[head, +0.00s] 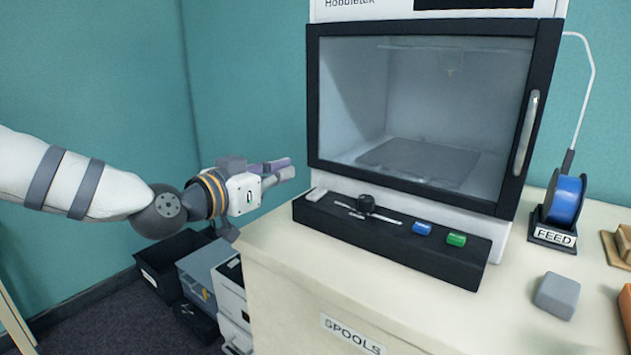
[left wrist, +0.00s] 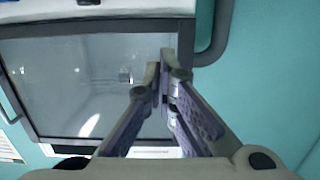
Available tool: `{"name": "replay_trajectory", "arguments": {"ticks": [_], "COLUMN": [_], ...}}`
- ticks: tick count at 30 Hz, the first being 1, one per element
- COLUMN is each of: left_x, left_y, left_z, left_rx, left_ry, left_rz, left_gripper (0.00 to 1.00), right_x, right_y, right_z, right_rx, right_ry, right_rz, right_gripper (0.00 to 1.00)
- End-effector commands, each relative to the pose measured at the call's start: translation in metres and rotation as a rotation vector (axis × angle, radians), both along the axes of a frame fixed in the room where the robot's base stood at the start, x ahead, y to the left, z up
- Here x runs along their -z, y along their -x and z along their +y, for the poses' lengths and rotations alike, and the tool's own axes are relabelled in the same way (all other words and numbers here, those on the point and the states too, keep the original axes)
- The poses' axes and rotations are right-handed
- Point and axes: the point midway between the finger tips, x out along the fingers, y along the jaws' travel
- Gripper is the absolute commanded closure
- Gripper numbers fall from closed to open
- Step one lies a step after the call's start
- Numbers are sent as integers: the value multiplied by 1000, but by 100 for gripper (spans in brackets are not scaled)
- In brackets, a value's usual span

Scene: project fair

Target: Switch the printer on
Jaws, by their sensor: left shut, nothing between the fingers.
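The printer (head: 330,165) is a white machine with a black-framed glass door, which is closed. Its black control panel (head: 330,222) runs along the front below the door. My left gripper (head: 285,168) is shut and empty, left of the printer and apart from the panel's left end. In the left wrist view its fingers (left wrist: 165,72) meet before the door glass (left wrist: 95,85). My right gripper is out of view.
The printer stands on a cream cabinet (head: 290,265) labelled SPOOLS. A blue spool (head: 566,198) on a FEED stand and a grey block (head: 557,295) are to the right. Dark and grey boxes (head: 172,262) sit on the floor at left.

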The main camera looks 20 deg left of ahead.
Motion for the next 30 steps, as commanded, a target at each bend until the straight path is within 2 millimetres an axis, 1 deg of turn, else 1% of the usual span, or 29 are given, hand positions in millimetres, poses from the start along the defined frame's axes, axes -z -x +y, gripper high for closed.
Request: {"name": "replay_trajectory", "arguments": {"ticks": [1, 5, 12, 14, 15, 18, 21, 25, 30], "left_x": [5, 13, 18, 19, 23, 38, 47, 52, 51], "left_y": [-5, -28, -78, -90, -94, -94, -95, -96, -96], "left_z": [-2, -10, -28, -33, -35, -34, -35, -35, -35], "left_rx": [1, 1, 1, 1, 0, 0, 1, 0, 0], "left_ry": [-2, -1, -1, -1, 1, 3, 2, 1, 1], "left_rz": [6, 12, 10, 10, 12, 11, 7, 5, 3], "left_gripper": [100, 100, 100, 100, 100, 100, 100, 100, 100], "right_x": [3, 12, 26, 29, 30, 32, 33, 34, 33], "right_y": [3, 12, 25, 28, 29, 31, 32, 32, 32], "right_z": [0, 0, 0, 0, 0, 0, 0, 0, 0], "right_rx": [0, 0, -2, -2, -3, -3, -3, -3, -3], "right_ry": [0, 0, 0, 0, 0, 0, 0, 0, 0], "right_rz": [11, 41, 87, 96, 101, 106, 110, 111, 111], "right_gripper": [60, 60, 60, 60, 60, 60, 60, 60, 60]}}
